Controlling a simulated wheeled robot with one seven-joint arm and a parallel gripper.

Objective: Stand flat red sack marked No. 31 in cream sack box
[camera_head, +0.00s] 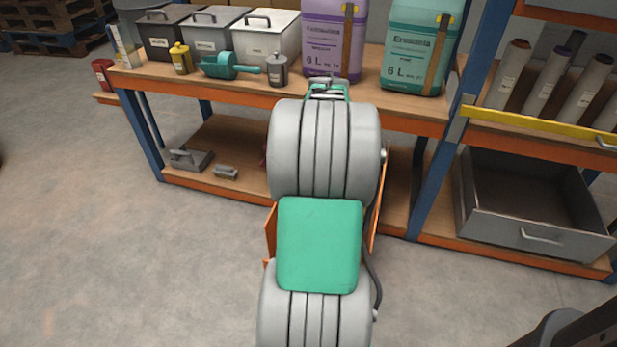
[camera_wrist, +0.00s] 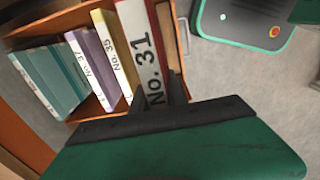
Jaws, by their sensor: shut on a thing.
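The flat red sack (camera_wrist: 129,45) with a white label marked No. 31 stands at the right end of a row of flat sacks in the wrist view. My gripper (camera_wrist: 160,97) is shut on its near edge. The sack is in line with the others, in or just above an orange-brown box (camera_wrist: 65,20); I cannot tell whether it is lifted. In the head view my arm hides the gripper and the sack. Orange panels (camera_head: 270,233) show beside my arm. I cannot pick out a cream sack box in either view.
A yellow sack No. 35 (camera_wrist: 113,55), a purple sack No. 37 (camera_wrist: 95,70) and teal sacks (camera_wrist: 42,80) stand left of the red one. A workbench (camera_head: 225,90) with bins and jugs stands behind my arm. A grey drawer (camera_head: 540,235) is at right.

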